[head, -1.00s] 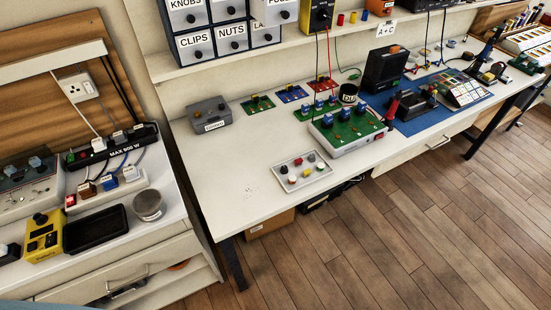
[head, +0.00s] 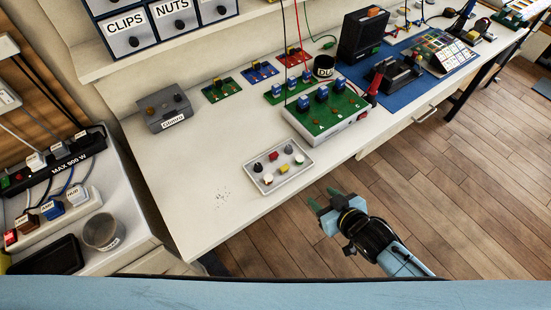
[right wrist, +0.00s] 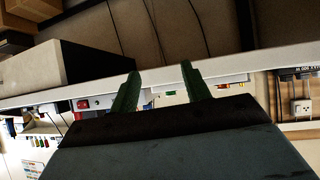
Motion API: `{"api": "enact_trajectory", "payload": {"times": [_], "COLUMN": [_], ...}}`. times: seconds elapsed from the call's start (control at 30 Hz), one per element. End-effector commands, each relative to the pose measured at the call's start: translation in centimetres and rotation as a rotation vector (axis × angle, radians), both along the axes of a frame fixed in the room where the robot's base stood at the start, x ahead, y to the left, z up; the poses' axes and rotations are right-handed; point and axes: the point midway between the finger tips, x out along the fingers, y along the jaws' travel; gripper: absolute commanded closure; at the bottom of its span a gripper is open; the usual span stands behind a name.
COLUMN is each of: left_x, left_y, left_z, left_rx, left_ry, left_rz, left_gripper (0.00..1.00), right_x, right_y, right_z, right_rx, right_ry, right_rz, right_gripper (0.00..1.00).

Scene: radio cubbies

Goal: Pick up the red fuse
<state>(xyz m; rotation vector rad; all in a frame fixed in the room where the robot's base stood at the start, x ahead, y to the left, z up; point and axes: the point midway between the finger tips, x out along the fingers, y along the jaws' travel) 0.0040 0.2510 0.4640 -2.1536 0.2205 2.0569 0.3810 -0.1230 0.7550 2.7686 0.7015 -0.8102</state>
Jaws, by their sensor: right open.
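A small red part (head: 272,156), which looks like the red fuse, sits in the back row of a pale tray (head: 265,188) on the white bench. My right gripper (head: 319,203) has green fingers. It is open and empty, off the front edge of the bench, to the right of and nearer than the tray. In the right wrist view its two fingers (right wrist: 160,70) stand apart with nothing between them, pointing toward the bench edge (right wrist: 220,69). The red part cannot be made out there. My left gripper is not in view.
The tray also holds a yellow part (head: 283,169) and several dark and pale ones. A green board (head: 335,118) on a white box with a red switch stands just behind it. A grey case (head: 165,108) is at the left. The bench left of the tray is mostly clear.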

Motion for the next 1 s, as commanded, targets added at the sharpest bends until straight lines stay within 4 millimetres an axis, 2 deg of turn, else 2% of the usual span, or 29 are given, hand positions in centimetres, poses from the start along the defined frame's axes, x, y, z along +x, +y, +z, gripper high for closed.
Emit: {"api": "enact_trajectory", "payload": {"times": [0.03,0.1,0.2,0.3,0.4,0.7,1.0], "left_x": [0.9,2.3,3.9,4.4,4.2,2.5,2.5], "left_y": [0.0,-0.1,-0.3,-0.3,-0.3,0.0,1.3], "left_z": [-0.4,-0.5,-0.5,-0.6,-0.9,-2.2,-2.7], "left_rx": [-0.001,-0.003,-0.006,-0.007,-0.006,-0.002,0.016], "left_ry": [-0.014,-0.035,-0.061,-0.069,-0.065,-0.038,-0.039], "left_rz": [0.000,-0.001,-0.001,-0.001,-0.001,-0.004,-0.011], "left_gripper": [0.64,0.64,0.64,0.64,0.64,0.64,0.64], "right_x": [0.2,0.2,-0.1,-0.1,0.8,4.9,6.9], "right_y": [1.4,2.9,4.4,5.3,6.1,9.1,10.3], "right_z": [2.4,5.1,7.7,8.9,8.7,6.5,5.6], "right_rx": [0.030,0.066,0.103,0.122,0.129,0.128,0.127], "right_ry": [-0.042,-0.083,-0.119,-0.135,-0.140,-0.140,-0.140], "right_rz": [0.035,0.071,0.106,0.122,0.126,0.125,0.126], "right_gripper": [0.53,0.53,0.53,0.53,0.53,0.53,0.53]}}
